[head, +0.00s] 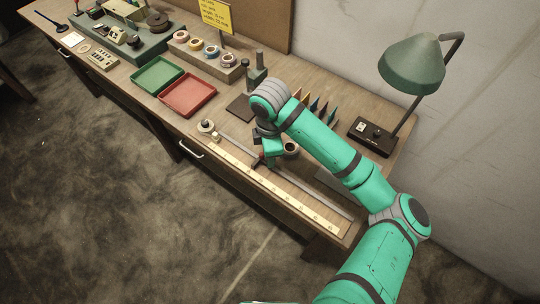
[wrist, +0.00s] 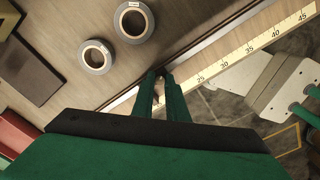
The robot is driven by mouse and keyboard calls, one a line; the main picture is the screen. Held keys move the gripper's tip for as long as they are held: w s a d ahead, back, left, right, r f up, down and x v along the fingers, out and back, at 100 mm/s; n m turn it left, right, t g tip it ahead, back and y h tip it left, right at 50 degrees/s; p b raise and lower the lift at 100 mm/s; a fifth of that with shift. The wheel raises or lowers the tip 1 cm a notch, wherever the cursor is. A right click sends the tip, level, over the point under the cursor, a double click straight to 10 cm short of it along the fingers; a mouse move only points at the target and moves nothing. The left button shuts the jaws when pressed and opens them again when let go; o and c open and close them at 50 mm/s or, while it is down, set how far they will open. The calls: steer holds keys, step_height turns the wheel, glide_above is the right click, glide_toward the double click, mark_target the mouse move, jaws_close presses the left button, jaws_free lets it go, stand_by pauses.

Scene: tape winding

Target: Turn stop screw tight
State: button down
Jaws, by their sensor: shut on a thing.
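The measuring rail with its pale ruler strip (head: 290,201) runs along the front of the bench, and its numbers show in the wrist view (wrist: 237,60). In the wrist view, the fingertips (wrist: 161,76) are close together over the rail, near the 20-25 part of the scale. They are shut on a small dark piece, which I take as the stop screw; the fingers hide most of it.
Two tape rolls (wrist: 134,21) (wrist: 95,57) lie close behind the rail. Green (head: 158,76) and red (head: 188,94) trays stand to the left. A lamp (head: 412,65) stands at the back right. A row of coloured upright pieces (head: 316,106) is behind my arm.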

steer(key=shift+w, duration=0.1)
stand_by(0.3)
steer(key=c, duration=1.7)
jaws_free()
steer(key=shift+c, duration=0.2)
step_height(320, 180, up, 11)
